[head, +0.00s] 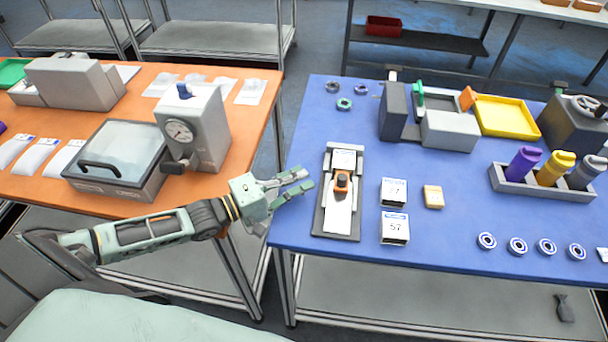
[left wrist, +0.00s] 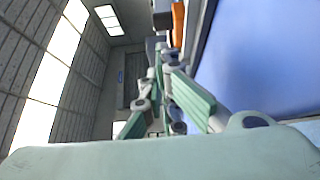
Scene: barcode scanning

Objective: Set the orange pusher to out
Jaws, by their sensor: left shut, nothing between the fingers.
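My left gripper (head: 305,182) is shut and empty, just left of the fixture and apart from the pusher, over the blue table's left edge. In the left wrist view the green fingers (left wrist: 178,105) reach forward. An orange patch shows there at the top beyond them; I cannot tell whether it is the pusher. My right gripper is not in view.
Two white labelled boxes (head: 394,191) and a tan block (head: 433,197) stand right of the fixture. Behind are grey machines (head: 450,131) and a yellow tray (head: 505,116). A gauge device (head: 205,128) stands on the orange table (head: 250,130). A gap separates the tables.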

